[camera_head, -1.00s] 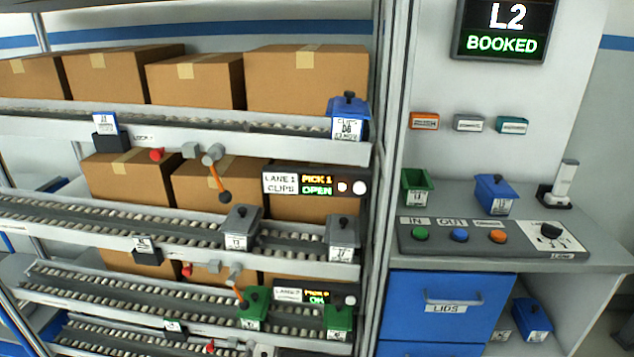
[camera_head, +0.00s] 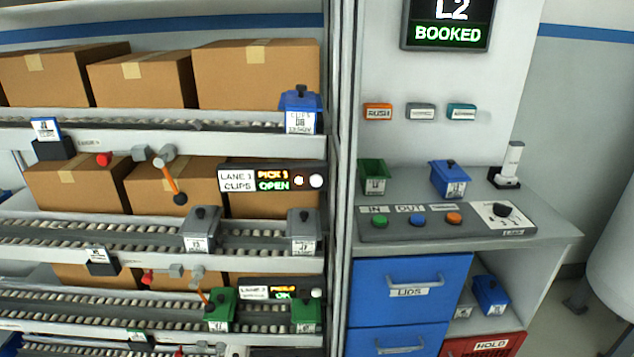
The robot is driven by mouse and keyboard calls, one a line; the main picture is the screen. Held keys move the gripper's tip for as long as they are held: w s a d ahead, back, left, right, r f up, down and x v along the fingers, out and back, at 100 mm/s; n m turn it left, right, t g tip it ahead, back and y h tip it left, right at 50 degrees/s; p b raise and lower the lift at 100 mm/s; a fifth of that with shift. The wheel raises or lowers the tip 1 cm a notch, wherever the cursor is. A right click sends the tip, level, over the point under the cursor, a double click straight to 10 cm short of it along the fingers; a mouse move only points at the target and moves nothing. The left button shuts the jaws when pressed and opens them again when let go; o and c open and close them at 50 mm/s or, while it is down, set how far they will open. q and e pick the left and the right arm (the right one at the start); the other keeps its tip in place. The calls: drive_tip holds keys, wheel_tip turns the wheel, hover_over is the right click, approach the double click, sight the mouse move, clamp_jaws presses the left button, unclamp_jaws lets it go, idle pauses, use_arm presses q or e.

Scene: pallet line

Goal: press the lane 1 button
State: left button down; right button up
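The lane 1 panel (camera_head: 272,180) is a black strip on the rack's upper tier, reading "LANE 1 CLIPS", "PICK 1" and "OPEN". At its right end are a small lit orange-white lamp (camera_head: 299,181) and a larger white round button (camera_head: 316,181). Nothing covers them. A blue lidded bin (camera_head: 300,112) sits above the panel, at the end of the top conveyor. Two grey lidded bins (camera_head: 201,230) (camera_head: 303,231) stand on the conveyor below it. Neither of my grippers shows in the view.
A lane 2 panel (camera_head: 268,288) sits lower, above green bins (camera_head: 220,310). A rack post (camera_head: 342,150) separates the rack from a counter (camera_head: 540,232) with coloured buttons. A screen (camera_head: 447,25) reads "L2 BOOKED".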

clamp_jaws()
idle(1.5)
